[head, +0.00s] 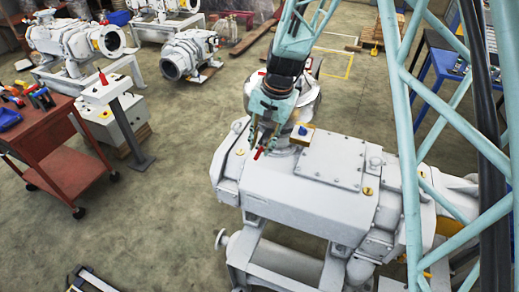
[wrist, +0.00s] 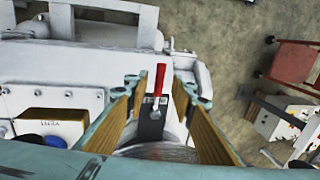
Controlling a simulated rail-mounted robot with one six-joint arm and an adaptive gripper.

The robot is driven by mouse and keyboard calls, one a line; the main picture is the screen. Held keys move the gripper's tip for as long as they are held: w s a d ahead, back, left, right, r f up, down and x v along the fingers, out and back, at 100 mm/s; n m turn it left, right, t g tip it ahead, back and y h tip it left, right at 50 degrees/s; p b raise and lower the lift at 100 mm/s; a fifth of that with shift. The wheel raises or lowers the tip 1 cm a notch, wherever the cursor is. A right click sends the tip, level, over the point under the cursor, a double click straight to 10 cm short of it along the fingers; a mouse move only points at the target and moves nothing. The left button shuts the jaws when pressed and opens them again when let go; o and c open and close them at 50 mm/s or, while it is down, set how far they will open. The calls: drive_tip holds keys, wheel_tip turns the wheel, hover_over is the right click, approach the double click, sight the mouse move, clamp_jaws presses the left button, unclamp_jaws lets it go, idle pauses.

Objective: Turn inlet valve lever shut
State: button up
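The inlet valve lever (head: 259,153) has a red handle and sits on the near side of the white pump's inlet. In the wrist view the red lever (wrist: 160,79) points away from me, on a dark plate, in line with the gap between my fingers. My gripper (head: 264,143) is open and points down just above the lever in the head view. In the wrist view both wooden-coloured fingers of my gripper (wrist: 160,86) stand apart on either side of the lever, with no visible contact. The inlet flange (head: 307,102) is partly hidden behind my wrist.
The white pump body (head: 290,190) lies right beside my gripper. A small box with a blue knob (head: 302,135) stands on it close by.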

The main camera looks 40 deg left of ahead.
drive_tip(key=shift+s+a+f, duration=0.1)
drive_tip(key=shift+a+f, duration=0.1)
drive_tip(key=shift+f, duration=0.85)
clamp_jaws()
